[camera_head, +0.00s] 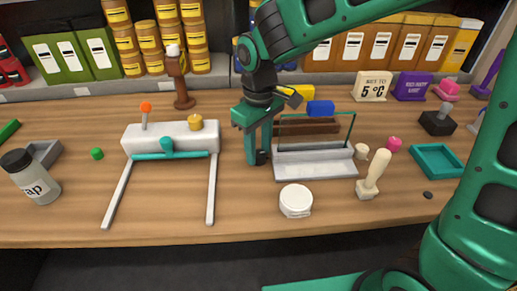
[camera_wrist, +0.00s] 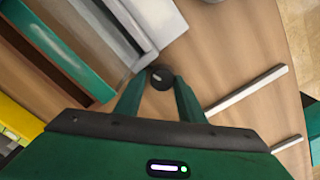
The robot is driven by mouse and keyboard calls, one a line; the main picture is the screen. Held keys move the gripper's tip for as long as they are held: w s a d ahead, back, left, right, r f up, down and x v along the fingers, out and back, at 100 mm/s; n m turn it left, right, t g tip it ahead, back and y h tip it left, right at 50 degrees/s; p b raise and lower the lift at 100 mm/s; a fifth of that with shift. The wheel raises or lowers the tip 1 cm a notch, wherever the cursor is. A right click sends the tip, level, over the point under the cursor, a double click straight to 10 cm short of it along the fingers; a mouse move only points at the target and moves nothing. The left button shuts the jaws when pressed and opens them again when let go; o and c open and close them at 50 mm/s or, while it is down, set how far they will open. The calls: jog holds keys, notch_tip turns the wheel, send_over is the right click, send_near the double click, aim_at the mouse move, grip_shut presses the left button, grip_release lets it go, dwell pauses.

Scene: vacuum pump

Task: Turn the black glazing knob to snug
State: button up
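The black glazing knob (camera_wrist: 161,77) is a small round dark knob with a light mark on its face. In the wrist view it sits between my fingertips, which appear to touch both its sides. In the head view my gripper (camera_head: 258,158) points down at the left end of the glazed case (camera_head: 318,170), and its fingers mostly hide the knob. The case has a pale grey base, thin green posts and a brown block inside. In the wrist view the grey base (camera_wrist: 128,30) lies just beyond the knob.
A white unit with two pale legs (camera_head: 176,137) stands to the left. A white round jar (camera_head: 296,200) and a cream-handled stamp (camera_head: 372,177) stand in front and to the right. A brown wooden stand (camera_head: 180,82) is behind.

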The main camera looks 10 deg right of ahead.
aim_at(259, 152)
jog(key=shift+o, duration=0.9)
jog(key=shift+s, duration=0.1)
jog(key=shift+s+f, duration=0.1)
jog(key=shift+r, duration=4.05)
notch_tip(259, 152, down, 8)
jog(key=n, duration=1.5)
jog(key=shift+f, duration=0.25)
